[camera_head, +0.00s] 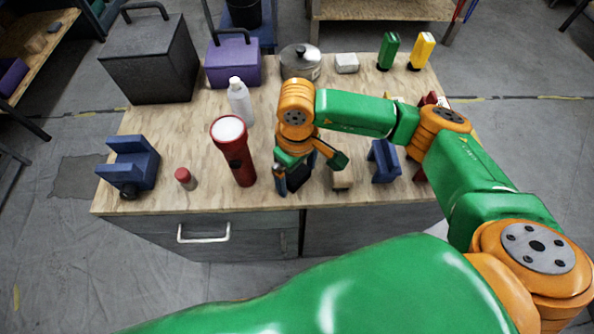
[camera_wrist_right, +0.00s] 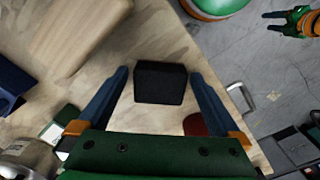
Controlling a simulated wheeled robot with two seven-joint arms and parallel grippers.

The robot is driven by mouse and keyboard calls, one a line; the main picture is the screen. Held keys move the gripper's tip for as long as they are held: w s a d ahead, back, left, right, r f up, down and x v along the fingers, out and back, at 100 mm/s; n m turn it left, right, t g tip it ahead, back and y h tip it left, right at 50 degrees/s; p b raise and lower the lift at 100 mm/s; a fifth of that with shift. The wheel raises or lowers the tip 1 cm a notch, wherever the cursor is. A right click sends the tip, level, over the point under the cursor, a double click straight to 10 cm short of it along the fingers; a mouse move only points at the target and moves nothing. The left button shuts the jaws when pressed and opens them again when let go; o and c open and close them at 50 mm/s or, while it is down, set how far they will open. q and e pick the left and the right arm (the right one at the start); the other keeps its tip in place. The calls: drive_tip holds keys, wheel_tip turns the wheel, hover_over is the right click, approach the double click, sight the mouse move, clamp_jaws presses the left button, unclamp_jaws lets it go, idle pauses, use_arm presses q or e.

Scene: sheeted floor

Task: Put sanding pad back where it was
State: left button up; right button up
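A black block (camera_wrist_right: 160,83), which I take to be the sanding pad, lies on the wooden tabletop (camera_head: 250,200) near its front edge. My right gripper (camera_wrist_right: 159,75) is open, with its blue fingers on either side of the block. Gaps show between block and fingers in the wrist view. In the head view the right gripper (camera_head: 296,178) points down at the front edge and partly hides the block (camera_head: 298,182). My left gripper (camera_wrist_right: 273,21) shows small at the top right of the wrist view, its fingers apart; it is out of the head view.
A red torch (camera_head: 235,155) stands left of the right gripper. A wooden block (camera_head: 342,180) and a blue clamp-like part (camera_head: 384,160) are to the right. A white bottle (camera_head: 240,102), pot (camera_head: 301,63) and purple weight (camera_head: 232,66) stand behind.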

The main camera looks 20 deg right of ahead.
sight(297, 174)
drive_tip(key=shift+r+p, duration=0.4)
drive_tip(key=shift+p, duration=0.1)
wheel_tip(297, 174, up, 12)
drive_tip(key=b, duration=0.1)
drive_tip(key=shift+f, duration=0.2)
